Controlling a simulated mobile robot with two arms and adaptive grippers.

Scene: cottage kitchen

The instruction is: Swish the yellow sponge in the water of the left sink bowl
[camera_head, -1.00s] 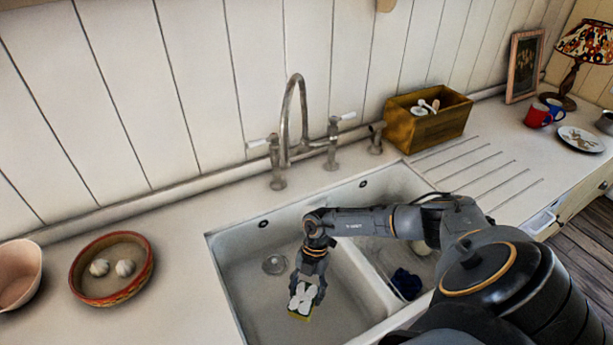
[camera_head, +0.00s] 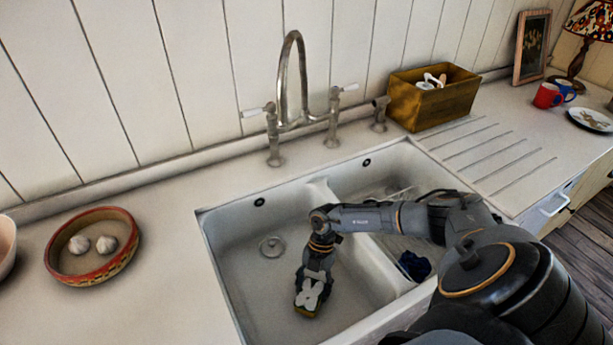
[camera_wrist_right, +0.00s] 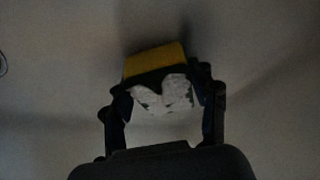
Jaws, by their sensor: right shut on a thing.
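The left sink bowl (camera_head: 262,285) is white, with a round drain (camera_head: 271,246) towards its back left. No water surface can be made out in it. My right gripper (camera_head: 312,296) is down inside this bowl, near its right side, pointing down. Whether the sponge touches the bowl floor I cannot tell. My left gripper is out of view.
A divider (camera_head: 352,255) separates the right bowl, which holds a dark blue cloth-like item (camera_head: 413,266). The tall tap (camera_head: 291,85) stands behind the sink. A wooden box (camera_head: 432,98) stands right of it, and a bowl with garlic (camera_head: 92,247) sits left.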

